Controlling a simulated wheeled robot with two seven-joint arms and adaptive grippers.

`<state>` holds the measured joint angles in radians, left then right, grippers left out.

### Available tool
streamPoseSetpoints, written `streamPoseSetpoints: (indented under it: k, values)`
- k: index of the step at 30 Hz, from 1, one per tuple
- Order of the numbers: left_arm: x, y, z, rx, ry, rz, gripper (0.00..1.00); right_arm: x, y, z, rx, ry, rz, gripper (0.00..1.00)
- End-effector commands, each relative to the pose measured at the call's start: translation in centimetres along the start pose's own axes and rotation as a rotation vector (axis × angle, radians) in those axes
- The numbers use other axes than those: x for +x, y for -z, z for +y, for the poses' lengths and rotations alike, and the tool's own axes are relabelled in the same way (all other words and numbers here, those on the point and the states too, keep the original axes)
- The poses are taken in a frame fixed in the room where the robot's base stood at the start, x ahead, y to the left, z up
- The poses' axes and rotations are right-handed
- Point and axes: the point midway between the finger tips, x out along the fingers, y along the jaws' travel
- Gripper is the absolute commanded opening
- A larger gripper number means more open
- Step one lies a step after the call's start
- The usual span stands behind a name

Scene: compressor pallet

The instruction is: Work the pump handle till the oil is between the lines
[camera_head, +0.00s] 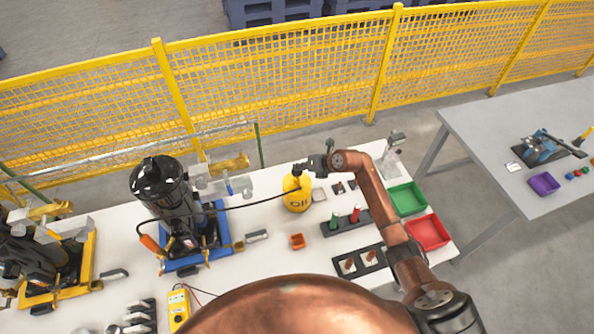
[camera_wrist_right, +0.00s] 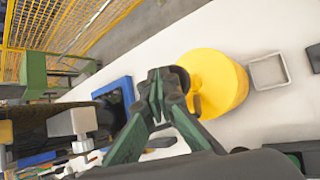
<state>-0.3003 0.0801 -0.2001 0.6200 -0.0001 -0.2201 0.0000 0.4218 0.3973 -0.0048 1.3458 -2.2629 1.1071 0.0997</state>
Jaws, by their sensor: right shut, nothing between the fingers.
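The yellow oil can (camera_head: 297,198), marked OIL, stands upright on the white table, with a dark pump top. A black hose (camera_head: 255,206) runs from its top to the black compressor (camera_head: 168,190) on a blue pallet (camera_head: 216,240). My right gripper (camera_head: 306,167) is at the can's top, shut and empty. In the right wrist view its fingertips (camera_wrist_right: 160,92) meet beside the can (camera_wrist_right: 222,85), in front of a dark round part. I cannot tell whether they touch the pump handle. The oil level and its lines are not readable. My left gripper is out of view.
Right of the can are a rack with green and red pieces (camera_head: 345,222), a green bin (camera_head: 407,198) and a red bin (camera_head: 428,232). A small orange box (camera_head: 297,241) lies in front. Yellow fencing (camera_head: 280,85) stands behind. A second compressor (camera_head: 35,258) is at left.

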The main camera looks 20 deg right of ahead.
Motion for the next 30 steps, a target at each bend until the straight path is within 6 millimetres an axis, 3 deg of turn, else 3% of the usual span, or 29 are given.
streamPoseSetpoints:
  k: [30]
  values:
    - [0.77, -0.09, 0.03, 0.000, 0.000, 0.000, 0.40, 0.95, 0.86, -0.72, 0.001, 0.002, 0.005, 0.00]
